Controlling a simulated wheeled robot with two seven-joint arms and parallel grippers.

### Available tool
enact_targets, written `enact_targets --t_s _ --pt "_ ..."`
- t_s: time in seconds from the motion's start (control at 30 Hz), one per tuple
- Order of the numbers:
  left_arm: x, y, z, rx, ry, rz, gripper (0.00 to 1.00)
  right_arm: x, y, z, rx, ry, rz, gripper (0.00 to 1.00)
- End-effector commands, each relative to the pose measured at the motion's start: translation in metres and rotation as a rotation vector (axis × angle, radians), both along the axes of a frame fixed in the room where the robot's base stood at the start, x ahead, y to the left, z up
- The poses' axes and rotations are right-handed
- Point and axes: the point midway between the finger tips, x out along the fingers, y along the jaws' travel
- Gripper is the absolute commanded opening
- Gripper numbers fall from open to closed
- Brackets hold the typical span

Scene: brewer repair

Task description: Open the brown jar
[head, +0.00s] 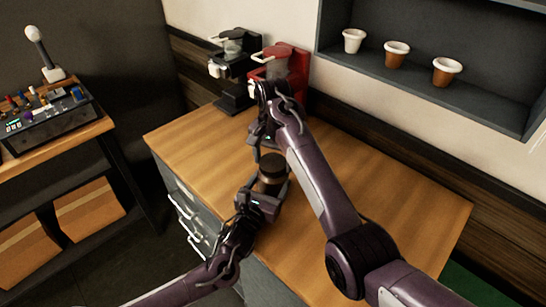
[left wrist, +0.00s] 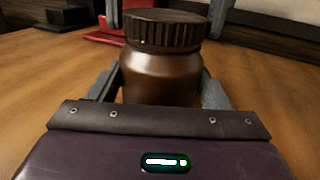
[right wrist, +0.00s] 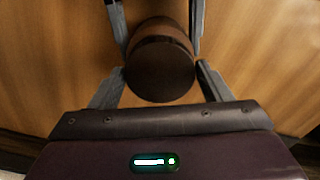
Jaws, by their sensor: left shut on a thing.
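The brown jar (head: 268,184) is upright over the wooden counter, with its dark ribbed lid (left wrist: 162,30) on. I cannot tell whether its base touches the counter. My left gripper (head: 263,196) is shut around the jar's body; its fingers flank the jar below the lid in the left wrist view. My right gripper (head: 266,145) is above the jar, pointing down. In the right wrist view its fingers are apart, one on each side of the lid (right wrist: 160,70), with small gaps visible.
A black brewer (head: 235,65) and a red brewer (head: 290,68) stand at the counter's back. Several cups, one of them a white cup (head: 354,40), sit on the wall shelf. The wooden counter (head: 400,200) is clear on the right. A control panel (head: 45,115) stands far left.

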Motion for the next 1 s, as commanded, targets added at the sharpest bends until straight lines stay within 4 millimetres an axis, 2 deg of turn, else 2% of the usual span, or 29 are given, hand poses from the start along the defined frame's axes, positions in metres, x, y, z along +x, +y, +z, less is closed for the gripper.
enact_targets --t_s 0.03,0.23,0.33,0.5,0.77,0.8,0.97,1.0 --pt "-0.0005 0.0004 -0.0022 0.003 0.004 0.000 0.08 0.0001 -0.0001 0.0000 0.000 0.000 0.000 0.64" --pt "-0.0004 0.0005 -0.0021 0.002 0.003 0.000 0.08 0.0001 -0.0002 0.0001 0.000 0.000 0.000 0.39" --pt "-0.0004 0.0005 -0.0021 0.002 0.003 0.001 0.08 0.0001 -0.0002 0.0002 0.000 0.000 0.048 0.39" --pt "-0.0004 0.0006 -0.0021 0.002 0.003 0.001 0.08 0.0002 -0.0003 0.0004 0.001 0.000 0.265 0.39" --pt "-0.0004 0.0006 -0.0021 0.002 0.003 0.001 0.08 0.0002 -0.0002 0.0005 0.000 -0.001 0.294 0.39" --pt "-0.0004 0.0006 -0.0021 0.002 0.003 0.001 0.08 0.0002 -0.0002 0.0006 0.000 -0.001 0.294 0.67" --pt "-0.0004 0.0006 -0.0021 0.002 0.003 0.001 0.08 0.0002 -0.0002 0.0005 0.000 -0.001 0.293 0.88" --pt "-0.0004 0.0007 -0.0021 0.002 0.003 0.001 0.08 0.0001 -0.0002 0.0005 0.000 -0.001 0.292 0.88"
